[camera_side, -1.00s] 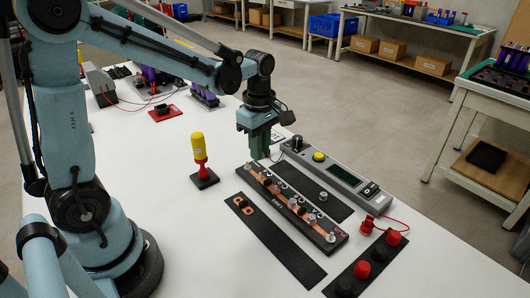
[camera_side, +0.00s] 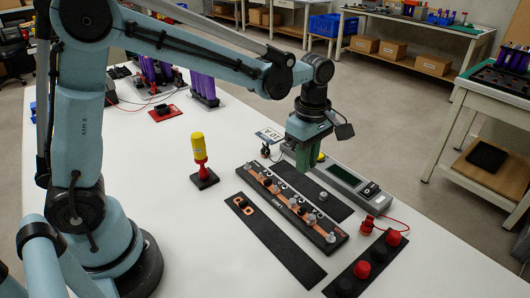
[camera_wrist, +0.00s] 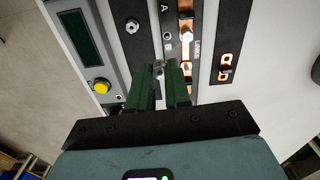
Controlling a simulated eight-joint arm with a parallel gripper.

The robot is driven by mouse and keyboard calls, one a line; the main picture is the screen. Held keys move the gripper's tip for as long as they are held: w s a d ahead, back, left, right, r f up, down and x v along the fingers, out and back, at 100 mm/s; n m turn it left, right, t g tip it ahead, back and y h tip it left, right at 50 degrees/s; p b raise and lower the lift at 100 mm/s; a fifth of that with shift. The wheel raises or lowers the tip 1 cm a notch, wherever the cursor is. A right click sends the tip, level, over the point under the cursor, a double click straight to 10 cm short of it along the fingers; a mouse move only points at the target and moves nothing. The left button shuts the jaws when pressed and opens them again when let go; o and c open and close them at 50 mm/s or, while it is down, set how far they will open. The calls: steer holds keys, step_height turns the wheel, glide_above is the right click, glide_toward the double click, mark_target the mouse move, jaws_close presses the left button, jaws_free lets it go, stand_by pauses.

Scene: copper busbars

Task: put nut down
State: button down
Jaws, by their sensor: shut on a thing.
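My gripper (camera_side: 304,164) is above the far dark mat (camera_side: 337,209), beside the grey meter. In the wrist view its green fingers (camera_wrist: 166,74) are closed around a small metal nut (camera_wrist: 158,69), which is partly hidden. The nut is held above the surface; I cannot tell how high. Another nut (camera_side: 322,196) lies on the far mat and also shows in the wrist view (camera_wrist: 131,26). The black busbar board (camera_side: 328,244), with copper strips and several studs, lies left of the gripper in the side view.
A grey meter (camera_side: 346,177) with a yellow button (camera_wrist: 100,86) stands close by. A yellow-handled tool (camera_side: 199,150) stands upright at left. A strip with red and black caps (camera_side: 364,266) lies at front right.

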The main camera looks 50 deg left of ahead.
glide_above(295, 177)
step_height(295, 177, down, 5)
steer(key=shift+r, duration=0.1)
steer(key=shift+f, duration=2)
steer(key=shift+f, duration=0.15)
steer(key=c, duration=1.1)
jaws_free()
